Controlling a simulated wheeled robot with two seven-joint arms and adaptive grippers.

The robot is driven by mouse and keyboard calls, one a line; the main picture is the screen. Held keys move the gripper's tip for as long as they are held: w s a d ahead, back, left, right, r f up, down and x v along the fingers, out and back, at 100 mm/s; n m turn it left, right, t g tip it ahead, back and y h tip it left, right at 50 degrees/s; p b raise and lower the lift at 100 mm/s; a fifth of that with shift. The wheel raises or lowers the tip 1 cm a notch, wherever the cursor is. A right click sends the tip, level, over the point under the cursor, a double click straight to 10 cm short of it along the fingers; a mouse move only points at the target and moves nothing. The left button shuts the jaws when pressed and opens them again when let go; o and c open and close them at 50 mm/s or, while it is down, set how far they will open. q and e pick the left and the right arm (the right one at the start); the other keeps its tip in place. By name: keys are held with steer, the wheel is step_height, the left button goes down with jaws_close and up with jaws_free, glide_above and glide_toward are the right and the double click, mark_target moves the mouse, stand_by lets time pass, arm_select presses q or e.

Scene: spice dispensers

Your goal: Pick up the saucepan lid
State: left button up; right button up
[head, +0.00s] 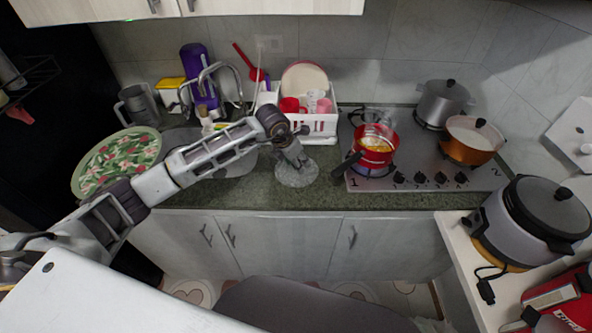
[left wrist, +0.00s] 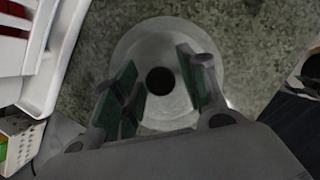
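The saucepan lid (head: 297,178) is a pale, translucent disc lying flat on the counter, left of the stove. In the left wrist view the lid (left wrist: 160,36) shows from above, with a round black knob (left wrist: 160,81) at its middle. My left gripper (head: 291,158) points down over the lid. In the left wrist view the left gripper (left wrist: 157,78) is open, with its green-padded fingers on either side of the knob and gaps visible between. Whether the fingertips are level with the knob is unclear. My right gripper is not in view.
A white dish rack (head: 318,127) stands just behind the lid. The red saucepan (head: 374,152) is on the stove (head: 420,170) to the right, its handle reaching toward the lid. The sink and tap (head: 210,75) are to the left. The counter (head: 270,193) in front is clear.

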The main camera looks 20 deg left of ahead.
arm_select(q)
steer(key=shift+s+f, duration=0.25)
steer(key=shift+f, duration=0.2)
jaws_close()
steer(key=shift+f, duration=0.1)
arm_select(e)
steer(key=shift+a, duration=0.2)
arm_select(q)
steer(key=shift+s, duration=0.1)
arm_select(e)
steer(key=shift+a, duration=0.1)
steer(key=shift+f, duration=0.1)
arm_select(q)
steer(key=shift+r, duration=0.4)
steer(key=r, duration=0.3)
steer(key=r+b, duration=0.1)
steer(key=r, duration=0.5)
steer(key=shift+w+r+b, duration=0.3)
steer(key=shift+r+b, duration=0.05)
steer(key=shift+r, duration=0.05)
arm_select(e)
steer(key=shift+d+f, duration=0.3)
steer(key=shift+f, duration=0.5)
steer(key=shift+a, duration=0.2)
arm_select(q)
steer(key=shift+r, duration=0.1)
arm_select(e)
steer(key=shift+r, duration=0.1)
